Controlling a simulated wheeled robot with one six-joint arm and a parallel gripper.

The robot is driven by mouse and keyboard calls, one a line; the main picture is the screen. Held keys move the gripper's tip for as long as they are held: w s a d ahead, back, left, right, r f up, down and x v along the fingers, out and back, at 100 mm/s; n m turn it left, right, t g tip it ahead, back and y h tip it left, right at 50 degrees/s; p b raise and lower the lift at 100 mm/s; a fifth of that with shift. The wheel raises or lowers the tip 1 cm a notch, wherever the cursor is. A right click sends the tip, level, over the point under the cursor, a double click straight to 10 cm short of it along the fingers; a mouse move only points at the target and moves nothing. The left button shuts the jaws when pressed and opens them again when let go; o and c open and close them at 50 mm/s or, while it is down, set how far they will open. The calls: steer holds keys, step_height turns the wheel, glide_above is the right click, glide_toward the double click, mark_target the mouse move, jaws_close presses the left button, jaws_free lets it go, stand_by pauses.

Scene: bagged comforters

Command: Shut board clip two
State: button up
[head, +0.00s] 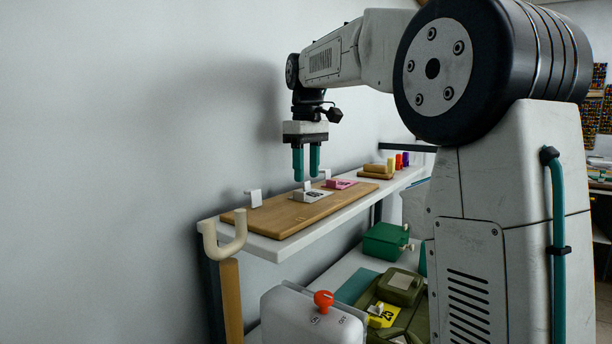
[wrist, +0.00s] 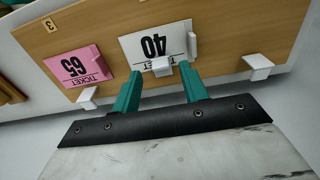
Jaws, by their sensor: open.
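A wooden board (head: 270,215) lies on the white shelf and also fills the wrist view (wrist: 225,20). A white ticket marked 40 (wrist: 150,43) lies at its middle, with a white block at its right edge. A small white clip flap (wrist: 162,66) stands at the ticket's near edge; its number is not readable. Similar flaps stand to its right (wrist: 259,62) and left (wrist: 87,97). A pink ticket marked 65 (wrist: 72,66) lies at left, near a label 3. My gripper (head: 306,179) is open above the middle flap, which appears between its teal fingertips (wrist: 161,71) in the wrist view.
A cream hook (head: 224,246) is at the shelf's near end. A small wooden block (head: 376,170) and coloured pieces (head: 398,161) stand farther along the shelf. The wall is close behind.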

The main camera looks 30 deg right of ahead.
steer(key=shift+f, duration=0.95)
jaws_close()
steer(key=shift+s+f+t+y, duration=0.15)
steer(key=shift+s+t+y, duration=0.15)
steer(key=shift+t, duration=0.4)
jaws_free()
step_height(320, 180, up, 8)
steer(key=shift+s+d+f, duration=0.15)
steer(key=shift+s+d, duration=0.1)
steer(key=shift+s, duration=0.2)
